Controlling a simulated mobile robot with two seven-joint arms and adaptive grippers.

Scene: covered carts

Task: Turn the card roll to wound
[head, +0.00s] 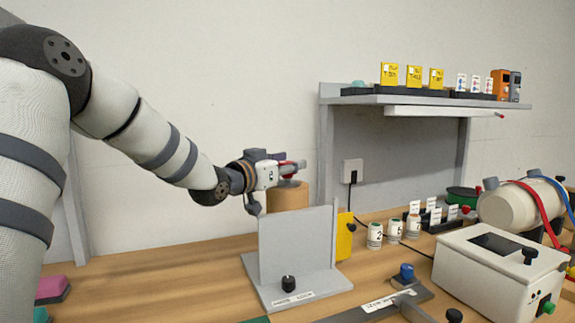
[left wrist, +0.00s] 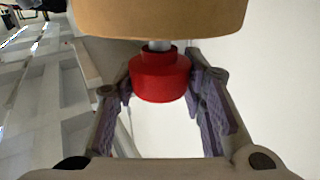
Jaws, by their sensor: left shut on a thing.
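The card roll (head: 288,196) is a tan upright cylinder standing behind the grey panel at the middle of the bench. The left wrist view shows the card roll (left wrist: 160,14) at the top, with a pale shaft and a red knob (left wrist: 160,78) on its end. My left gripper (head: 289,170) reaches in from the left, level with the roll's top. In the left wrist view its two purple-padded fingers (left wrist: 161,84) stand on both sides of the red knob and are shut on it. The roll's lower part is hidden by the panel. My right gripper is not in view.
A grey upright panel on a base with a black knob (head: 288,284) stands in front of the roll. Right are a yellow block (head: 344,236), white jars (head: 375,236) and a white device (head: 490,274). A shelf (head: 420,99) hangs behind. Bench left of the panel is mostly clear.

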